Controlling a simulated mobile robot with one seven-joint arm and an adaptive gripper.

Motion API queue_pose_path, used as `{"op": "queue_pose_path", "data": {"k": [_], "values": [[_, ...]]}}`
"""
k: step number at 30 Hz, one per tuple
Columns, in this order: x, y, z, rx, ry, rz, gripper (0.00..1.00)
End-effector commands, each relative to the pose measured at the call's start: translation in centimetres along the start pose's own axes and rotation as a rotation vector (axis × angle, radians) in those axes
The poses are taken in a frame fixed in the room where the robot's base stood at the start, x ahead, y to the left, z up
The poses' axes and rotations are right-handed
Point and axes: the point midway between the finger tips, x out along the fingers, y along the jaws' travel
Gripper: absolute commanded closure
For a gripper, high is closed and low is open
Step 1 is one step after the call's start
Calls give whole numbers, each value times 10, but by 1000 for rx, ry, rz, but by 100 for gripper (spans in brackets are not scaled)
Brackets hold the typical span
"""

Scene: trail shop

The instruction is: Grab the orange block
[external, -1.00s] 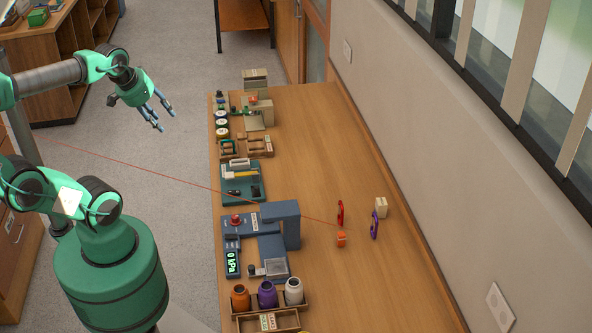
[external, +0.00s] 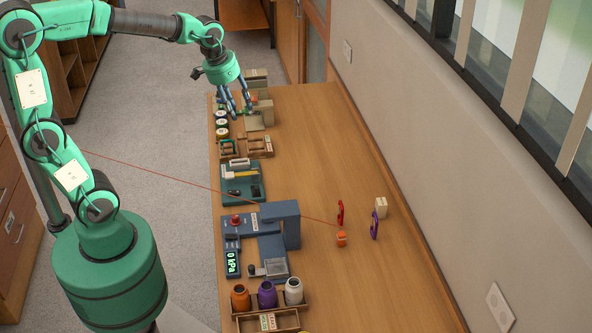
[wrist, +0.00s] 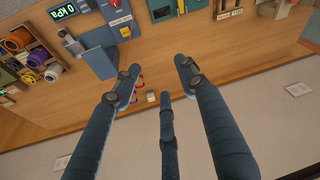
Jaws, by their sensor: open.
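The small orange block (external: 341,240) stands on the wooden table (external: 310,130), toward its right side in the external view. A red ring-shaped piece (external: 340,212) is just behind it and a purple one (external: 375,225) is to its right. My gripper (external: 236,108) is open and empty, with its fingers spread. It is above the far left end of the table, well away from the block. In the wrist view, my fingers (wrist: 158,80) spread over the table, with small red and purple pieces beyond the left finger. I cannot clearly pick out the orange block there.
A cream block (external: 381,207) stands near the wall. A blue press-like device (external: 281,222) with a gauge reading 0 kPa is left of the orange block. A rack of jars (external: 268,310) is at the near left. The table's middle is clear.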

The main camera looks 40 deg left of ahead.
Motion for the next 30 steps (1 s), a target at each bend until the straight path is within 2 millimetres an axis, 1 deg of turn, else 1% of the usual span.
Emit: {"op": "queue_pose_path", "data": {"k": [1,6,11,15,17,18,22,25,30], "values": [[10,12,-12,22,-17,6,58],[43,48,-45,83,-57,23,58],[79,88,-71,142,-95,36,58],[113,125,-88,194,-128,45,58],[128,141,-94,216,-142,49,58],[139,153,-97,232,-151,51,58],[174,191,-104,280,-182,57,58],[203,221,-106,318,-205,61,58],[252,272,-101,380,-243,66,58]]}}
